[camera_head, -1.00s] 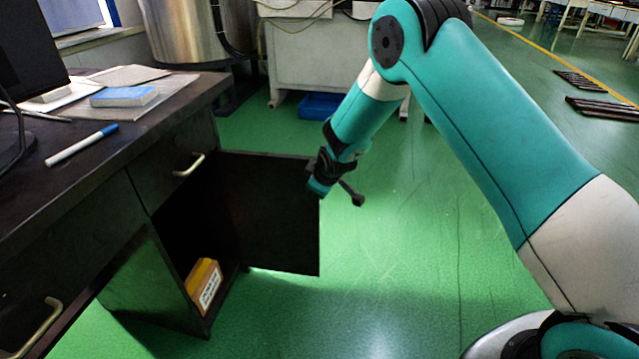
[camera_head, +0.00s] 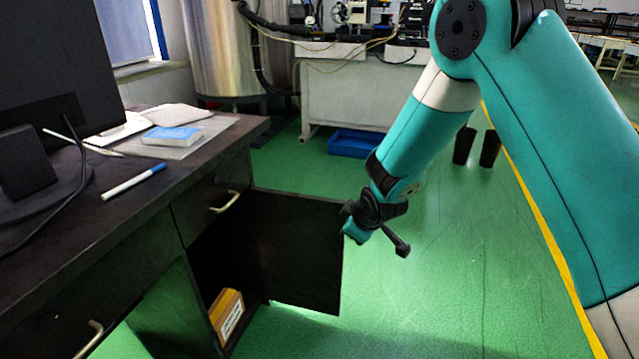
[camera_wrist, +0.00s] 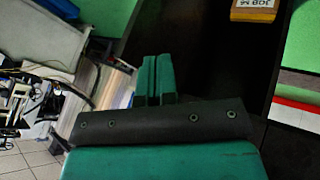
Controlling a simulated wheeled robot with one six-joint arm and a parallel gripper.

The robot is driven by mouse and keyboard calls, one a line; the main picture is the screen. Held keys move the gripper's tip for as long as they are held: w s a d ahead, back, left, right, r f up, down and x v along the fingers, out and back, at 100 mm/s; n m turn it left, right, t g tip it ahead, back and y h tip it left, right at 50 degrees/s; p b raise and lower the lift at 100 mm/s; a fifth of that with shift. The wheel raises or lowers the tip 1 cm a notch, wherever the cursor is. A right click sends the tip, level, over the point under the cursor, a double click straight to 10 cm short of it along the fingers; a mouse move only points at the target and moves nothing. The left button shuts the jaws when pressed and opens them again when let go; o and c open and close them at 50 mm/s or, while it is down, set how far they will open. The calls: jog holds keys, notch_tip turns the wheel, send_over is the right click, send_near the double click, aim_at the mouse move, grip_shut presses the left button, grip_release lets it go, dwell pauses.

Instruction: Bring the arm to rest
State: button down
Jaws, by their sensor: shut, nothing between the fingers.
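My arm reaches in from the right in the head view. My gripper (camera_head: 352,232) is at its lower end, beside the free edge of the open black cabinet door (camera_head: 300,250). I cannot tell whether it touches the door. In the wrist view my gripper's teal fingers (camera_wrist: 157,75) are together with nothing between them.
The dark desk (camera_head: 110,215) fills the left, with a monitor (camera_head: 60,75), a marker (camera_head: 133,182) and a blue-and-white box (camera_head: 172,136) on top. A yellow box (camera_head: 226,315) stands in the open cabinet. A blue bin (camera_head: 356,143) is behind. Green floor is clear right of the door.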

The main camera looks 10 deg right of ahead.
jog(key=s+a+r+m+g+y, duration=0.25)
jog(key=s+a+r, duration=0.25)
jog(key=s+r, duration=0.75)
jog(key=s+a+r+g+y, duration=0.15)
jog(key=s+r, duration=0.25)
jog(key=s, duration=0.6)
jog(key=s+r+g, duration=0.3)
jog(key=s+r, duration=0.1)
jog(key=s, duration=0.6)
notch_tip(320, 180, up, 28)
jog(key=p, duration=2.8)
jog(key=shift+d+r, duration=0.15)
jog(key=shift+r, duration=0.1)
jog(key=shift+d, duration=0.1)
